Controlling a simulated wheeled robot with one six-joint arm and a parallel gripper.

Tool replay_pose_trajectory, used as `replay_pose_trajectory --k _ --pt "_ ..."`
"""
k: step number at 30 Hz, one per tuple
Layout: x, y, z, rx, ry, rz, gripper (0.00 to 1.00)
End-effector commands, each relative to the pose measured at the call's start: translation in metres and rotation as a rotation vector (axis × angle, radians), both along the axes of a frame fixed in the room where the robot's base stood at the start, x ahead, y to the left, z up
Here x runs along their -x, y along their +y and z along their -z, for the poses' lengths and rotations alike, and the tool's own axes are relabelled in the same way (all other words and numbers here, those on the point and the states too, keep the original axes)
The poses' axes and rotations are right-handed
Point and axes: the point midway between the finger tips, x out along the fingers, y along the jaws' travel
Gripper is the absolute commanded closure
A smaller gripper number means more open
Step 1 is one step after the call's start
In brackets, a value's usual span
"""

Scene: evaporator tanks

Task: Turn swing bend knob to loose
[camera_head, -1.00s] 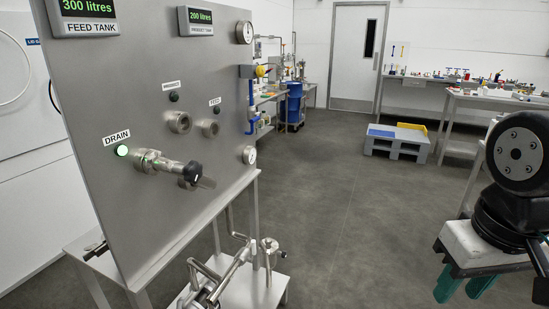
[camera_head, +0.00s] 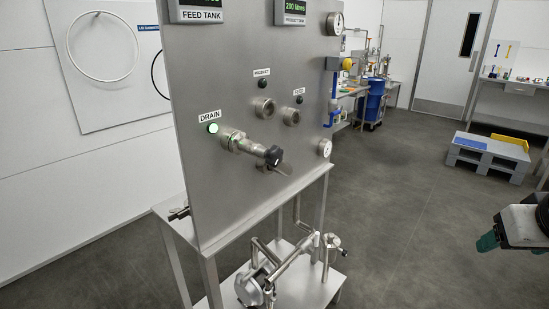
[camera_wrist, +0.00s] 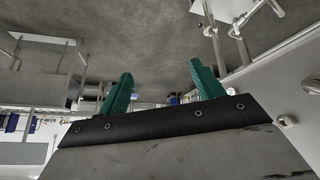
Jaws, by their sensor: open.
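The swing bend is a short steel pipe fitted to the port under the DRAIN label on the steel panel (camera_head: 215,80). Its black knob (camera_head: 273,156) sticks out at its right end, below the two open ports. A lit green lamp (camera_head: 212,129) is beside the DRAIN label. My gripper (camera_head: 498,239) shows partly at the right edge of the head view, its green fingers well apart from the panel. In the wrist view its two green fingers (camera_wrist: 160,88) are spread with nothing between them. The knob is not clearly seen in the wrist view.
A steel frame with a pump (camera_head: 250,287) and pipes stands below the panel. A grey pallet (camera_head: 487,158) with blue and yellow tops and a blue drum (camera_head: 375,101) are behind. The floor between the panel and my gripper is clear.

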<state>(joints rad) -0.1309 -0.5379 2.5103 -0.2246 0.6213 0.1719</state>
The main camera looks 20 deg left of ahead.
Motion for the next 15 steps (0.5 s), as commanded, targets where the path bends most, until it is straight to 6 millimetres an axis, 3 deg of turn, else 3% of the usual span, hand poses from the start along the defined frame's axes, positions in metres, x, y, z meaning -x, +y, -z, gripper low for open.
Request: replay_pose_trajectory --k 1,3,7,11,12,15 --pt "-0.030 0.017 0.000 -0.001 -0.082 -0.054 0.34" --pt "-0.069 0.047 -0.007 -0.027 -0.220 -0.139 0.34" --pt "-0.120 0.121 -0.018 -0.137 -0.441 -0.337 0.34" --pt "-0.135 0.209 -0.025 -0.322 -0.602 -0.565 0.34" --pt "-0.132 0.234 -0.026 -0.388 -0.634 -0.633 0.34" --pt "-0.118 0.286 -0.028 -0.549 -0.685 -0.779 0.34"
